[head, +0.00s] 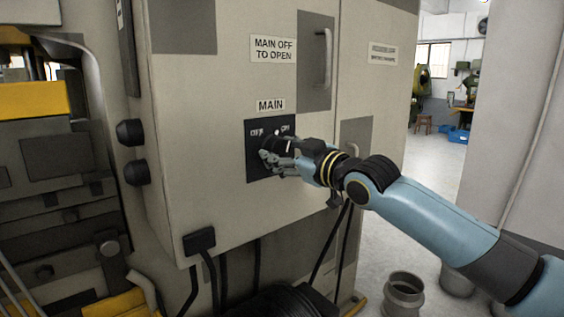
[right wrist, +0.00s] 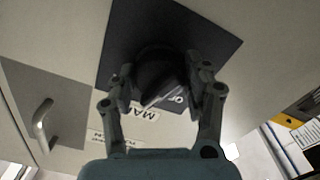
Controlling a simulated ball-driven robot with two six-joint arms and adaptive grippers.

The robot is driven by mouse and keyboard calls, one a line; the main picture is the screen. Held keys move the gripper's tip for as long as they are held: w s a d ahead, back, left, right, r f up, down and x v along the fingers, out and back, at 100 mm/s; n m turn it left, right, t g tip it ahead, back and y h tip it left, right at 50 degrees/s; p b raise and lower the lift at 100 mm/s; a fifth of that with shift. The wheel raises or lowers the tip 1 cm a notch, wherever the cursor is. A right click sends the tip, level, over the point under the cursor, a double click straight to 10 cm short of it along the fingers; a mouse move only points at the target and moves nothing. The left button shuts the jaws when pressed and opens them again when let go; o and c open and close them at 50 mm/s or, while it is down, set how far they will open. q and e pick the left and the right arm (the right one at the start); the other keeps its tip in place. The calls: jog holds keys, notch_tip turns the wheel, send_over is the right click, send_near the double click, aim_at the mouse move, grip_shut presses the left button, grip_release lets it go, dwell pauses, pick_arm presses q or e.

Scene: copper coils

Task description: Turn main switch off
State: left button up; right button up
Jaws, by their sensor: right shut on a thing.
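The main switch is a dark rotary knob on a dark square plate (head: 258,168) under a "MAIN" label (head: 270,105) on the cabinet front. The plate carries "OFF" on the left and "ON" on the right. My right gripper (head: 276,158) is at the knob, fingers shut around it. In the right wrist view the knob (right wrist: 160,75) sits between the two fingers of the gripper (right wrist: 165,88), with the plate (right wrist: 215,38) behind it. A pale mark line on the knob shows there. My left gripper is not in view.
The beige cabinet (head: 200,190) has a door handle (head: 324,58) above right of the switch and a "MAIN OFF TO OPEN" sign (head: 273,49). Cables hang below. A grey pot (head: 404,295) stands on the floor. A pale wall (head: 515,120) is at right.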

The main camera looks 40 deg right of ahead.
jog(key=n+b, duration=0.3)
jog(key=n, duration=0.3)
jog(key=shift+d+f+b, duration=0.1)
jog(key=shift+f+b, duration=0.05)
jog(key=shift+b, duration=0.15)
jog(key=n+b, duration=0.1)
jog(key=n, duration=0.2)
jog(key=shift+n, duration=0.4)
jog(key=shift+n+b, duration=0.7)
jog(key=shift+n, duration=0.6)
jog(key=o, duration=1.2)
jog(key=shift+c, duration=0.2)
jog(key=shift+r, duration=0.2)
